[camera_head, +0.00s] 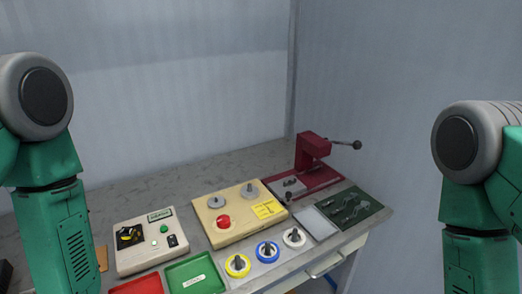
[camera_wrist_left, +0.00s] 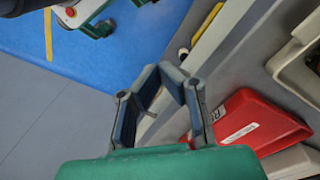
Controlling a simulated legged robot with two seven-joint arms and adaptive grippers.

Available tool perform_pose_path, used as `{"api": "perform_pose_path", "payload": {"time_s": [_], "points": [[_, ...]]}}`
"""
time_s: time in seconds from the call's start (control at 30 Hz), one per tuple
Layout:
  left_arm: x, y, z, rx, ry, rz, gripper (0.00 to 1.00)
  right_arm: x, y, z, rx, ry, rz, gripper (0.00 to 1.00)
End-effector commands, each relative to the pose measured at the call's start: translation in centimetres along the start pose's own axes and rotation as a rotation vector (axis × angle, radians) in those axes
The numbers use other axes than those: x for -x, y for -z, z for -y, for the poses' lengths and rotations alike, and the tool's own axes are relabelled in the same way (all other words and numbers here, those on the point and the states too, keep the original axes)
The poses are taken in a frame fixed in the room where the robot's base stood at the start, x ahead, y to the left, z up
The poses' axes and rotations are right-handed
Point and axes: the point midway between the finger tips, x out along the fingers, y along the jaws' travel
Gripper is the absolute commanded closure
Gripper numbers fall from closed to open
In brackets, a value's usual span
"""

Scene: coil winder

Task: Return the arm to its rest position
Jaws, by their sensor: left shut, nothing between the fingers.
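My left arm (camera_head: 55,200) hangs at the left of the head view, its green forearm running down out of the picture. My right arm (camera_head: 475,200) hangs at the right edge in a similar way. Neither gripper shows in the head view. In the left wrist view my left gripper (camera_wrist_left: 161,76) is shut and empty, its fingertips close together. It is beside the bench edge, above the floor, apart from the red tray (camera_wrist_left: 250,125). My right gripper is out of view.
The bench holds a beige control box (camera_head: 140,258), a wooden winder base (camera_head: 225,238), a green tray (camera_head: 195,275), several spools including a blue one (camera_head: 267,251), and a red lever press (camera_head: 310,160). A blue floor mat (camera_wrist_left: 100,50) and a yellow stripe (camera_wrist_left: 48,35) show below.

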Motion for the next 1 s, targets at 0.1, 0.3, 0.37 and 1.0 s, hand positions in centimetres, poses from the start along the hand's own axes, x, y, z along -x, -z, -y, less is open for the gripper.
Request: {"api": "perform_pose_path", "payload": {"time_s": [0.1, 0.3, 0.37, 1.0], "points": [[-1.3, -4.7, -0.6, 0.166, 0.019, 0.016, 1.00, 0.0, 0.0, 0.0, 0.000, 0.000, 0.000, 0.60], [-3.1, -9.7, -0.8, 0.376, 0.075, 0.001, 1.00, -1.4, 0.0, 0.0, 0.000, 0.000, -0.002, 0.60], [-4.4, -9.3, -0.7, 0.362, 0.077, -0.005, 1.00, -2.8, -0.1, 0.0, 0.000, 0.000, -0.001, 0.60], [-12.5, -7.3, -0.3, 0.281, 0.094, -0.044, 1.00, -11.3, -0.6, 0.1, 0.000, 0.000, 0.000, 0.60]]}}
